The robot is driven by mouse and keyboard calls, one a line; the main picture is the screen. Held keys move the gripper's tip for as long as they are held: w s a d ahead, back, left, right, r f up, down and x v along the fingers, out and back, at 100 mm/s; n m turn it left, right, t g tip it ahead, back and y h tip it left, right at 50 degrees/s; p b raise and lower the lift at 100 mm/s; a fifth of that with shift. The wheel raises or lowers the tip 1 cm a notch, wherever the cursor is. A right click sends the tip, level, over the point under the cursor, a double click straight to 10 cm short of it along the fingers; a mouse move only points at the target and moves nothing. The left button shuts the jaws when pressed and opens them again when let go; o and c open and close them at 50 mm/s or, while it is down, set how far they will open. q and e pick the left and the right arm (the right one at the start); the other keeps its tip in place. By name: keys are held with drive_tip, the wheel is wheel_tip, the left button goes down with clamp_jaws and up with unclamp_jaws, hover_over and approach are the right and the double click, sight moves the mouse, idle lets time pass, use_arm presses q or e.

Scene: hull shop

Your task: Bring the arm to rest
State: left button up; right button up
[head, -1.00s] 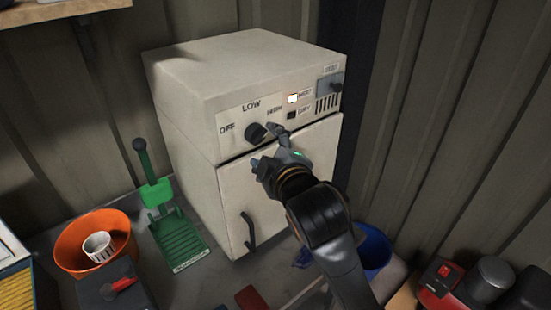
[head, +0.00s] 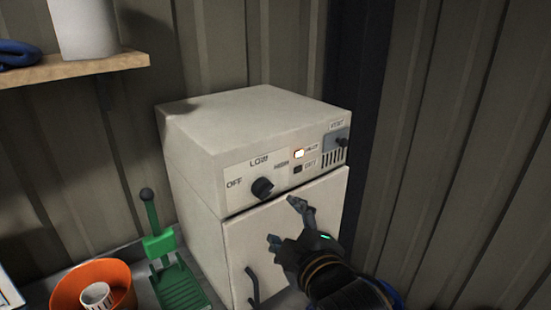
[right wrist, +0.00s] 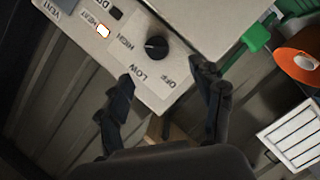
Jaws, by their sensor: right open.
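My right gripper (head: 285,222) is open and empty in front of the door of a cream cabinet oven (head: 235,118). It is below and to the right of the black dial (head: 262,188), apart from it. In the right wrist view, the open fingers (right wrist: 165,80) frame the lower part of the picture. The dial (right wrist: 157,47) shows beyond them, among the labels OFF, LOW and HIGH. My left gripper is not in view.
A lit indicator (head: 299,154) glows on the panel. A green lever press (head: 170,270) and an orange bowl (head: 65,297) with a white cup stand left of the oven. A wooden shelf (head: 75,72) hangs at upper left. Corrugated walls stand behind and to the right.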

drive_tip(key=s+d+f+m+g+h, duration=0.1)
drive_tip(key=s+d+f+m+g, duration=0.25)
drive_tip(key=f, duration=0.55)
drive_tip(key=s+d+f+m+g+h, duration=0.1)
drive_tip(key=s+d+f+m+g, duration=0.3)
drive_tip(key=f, duration=0.6)
drive_tip(key=s+d+f+m+g+h, duration=0.1)
drive_tip(key=s+d+f+m+g, duration=0.15)
drive_tip(key=s+d+f, duration=0.4)
drive_tip(key=s+d+f+m+g+h, duration=0.1)
drive_tip(key=s+d+f+m, duration=0.2)
drive_tip(key=s+f, duration=0.5)
drive_tip(key=s+f+g+b, duration=0.25)
drive_tip(key=f+b, duration=0.55)
drive_tip(key=f, duration=2.7)
drive_tip(key=s+d+f+b, duration=0.3)
drive_tip(key=s+f+b, duration=0.3)
drive_tip(key=s+f, duration=1.1)
wheel_tip(320, 180, down, 4)
drive_tip(key=shift+d+r, duration=0.1)
drive_tip(key=shift+d, duration=0.1)
